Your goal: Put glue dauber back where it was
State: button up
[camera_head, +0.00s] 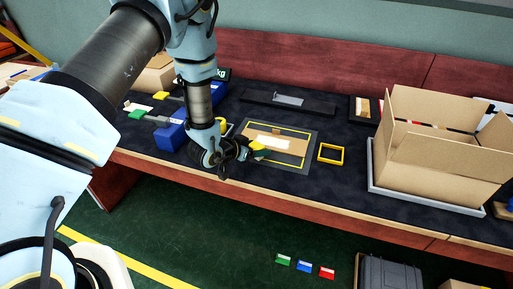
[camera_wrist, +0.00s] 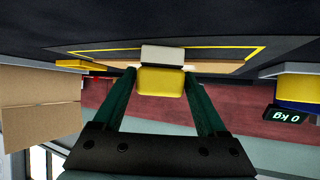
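My gripper (camera_wrist: 160,84) has its two green fingers against the sides of a yellow block with a pale, whitish end (camera_wrist: 161,66), which I take to be the glue dauber. The yellow part of the dauber also shows in the head view (camera_head: 257,146). My gripper (camera_head: 254,151) is over the front left of the yellow-outlined mat (camera_head: 304,139). A flat cardboard piece (camera_head: 298,146) with a white label lies on the mat. Whether the dauber touches the cardboard, I cannot tell. To the left, a blue block (camera_head: 170,137) stands beside yellow-ended and green-ended tools (camera_head: 137,114).
A large open cardboard box (camera_head: 440,160) stands on a grey tray (camera_head: 420,199) at the right. A yellow square frame (camera_head: 331,154) lies right of the mat. A dark tray (camera_head: 318,106) is behind it. A kg display (camera_head: 221,73) stands at back left.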

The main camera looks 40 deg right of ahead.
jog(key=shift+o, duration=1.1)
jog(key=shift+r, duration=0.1)
